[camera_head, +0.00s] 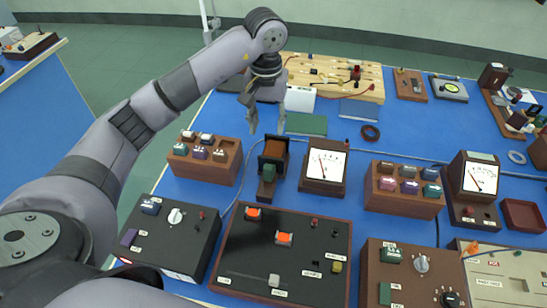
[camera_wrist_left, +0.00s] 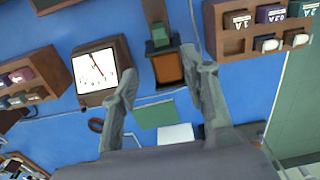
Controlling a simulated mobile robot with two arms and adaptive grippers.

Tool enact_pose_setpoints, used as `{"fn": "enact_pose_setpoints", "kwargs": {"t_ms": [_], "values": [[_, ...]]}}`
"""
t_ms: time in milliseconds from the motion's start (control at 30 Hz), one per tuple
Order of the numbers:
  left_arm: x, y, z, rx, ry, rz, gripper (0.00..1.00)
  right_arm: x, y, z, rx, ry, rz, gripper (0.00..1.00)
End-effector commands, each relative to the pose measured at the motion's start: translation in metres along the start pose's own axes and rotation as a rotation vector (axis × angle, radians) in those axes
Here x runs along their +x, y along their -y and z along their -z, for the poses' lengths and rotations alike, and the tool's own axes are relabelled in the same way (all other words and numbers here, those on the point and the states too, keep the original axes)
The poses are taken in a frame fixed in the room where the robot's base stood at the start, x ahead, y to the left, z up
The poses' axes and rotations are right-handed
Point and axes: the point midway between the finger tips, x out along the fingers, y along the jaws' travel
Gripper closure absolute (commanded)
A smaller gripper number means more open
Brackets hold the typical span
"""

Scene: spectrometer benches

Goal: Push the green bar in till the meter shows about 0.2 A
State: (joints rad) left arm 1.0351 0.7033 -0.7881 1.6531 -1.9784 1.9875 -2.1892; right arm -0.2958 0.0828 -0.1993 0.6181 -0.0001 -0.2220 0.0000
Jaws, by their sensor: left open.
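The green bar (camera_head: 269,173) shows as a green block at the front of a dark-framed device with a brown coil (camera_head: 275,150). How far it sits inside the coil is hard to tell. In the left wrist view the green bar (camera_wrist_left: 160,36) is above the brown coil (camera_wrist_left: 168,68). The meter (camera_head: 325,162), white-faced in a brown case, stands just right of the device; it also shows in the wrist view (camera_wrist_left: 96,72). Its scale is too small to read. My left gripper (camera_head: 267,123) is open and empty, above and behind the coil, fingers pointing down. My right gripper is not seen.
A brown rack of labelled blocks (camera_head: 206,157) stands left of the device. A black panel with orange switches (camera_head: 320,262) lies in front. A green plate (camera_head: 306,124) and a dark ring (camera_head: 370,132) lie behind. Another block rack (camera_head: 404,188) is right of the meter.

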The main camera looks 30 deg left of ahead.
Motion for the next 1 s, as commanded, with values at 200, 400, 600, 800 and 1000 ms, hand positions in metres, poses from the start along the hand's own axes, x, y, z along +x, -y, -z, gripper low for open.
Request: {"fn": "enact_pose_setpoints", "kwargs": {"t_ms": [200, 400, 600, 800, 1000], "values": [[0.037, -0.001, -0.002, -0.002, 0.010, -0.002, 0.58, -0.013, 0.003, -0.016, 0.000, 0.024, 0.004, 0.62], [0.082, -0.001, -0.003, -0.002, 0.011, -0.003, 0.58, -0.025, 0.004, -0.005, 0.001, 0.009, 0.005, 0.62], [0.124, -0.002, -0.003, -0.004, 0.010, -0.005, 0.58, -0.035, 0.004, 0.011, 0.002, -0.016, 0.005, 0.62], [0.154, -0.003, -0.002, -0.003, 0.007, -0.006, 0.58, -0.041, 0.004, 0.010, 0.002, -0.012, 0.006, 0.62], [0.167, -0.002, -0.001, -0.002, 0.004, -0.005, 0.58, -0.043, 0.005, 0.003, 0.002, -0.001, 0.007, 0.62]]}}
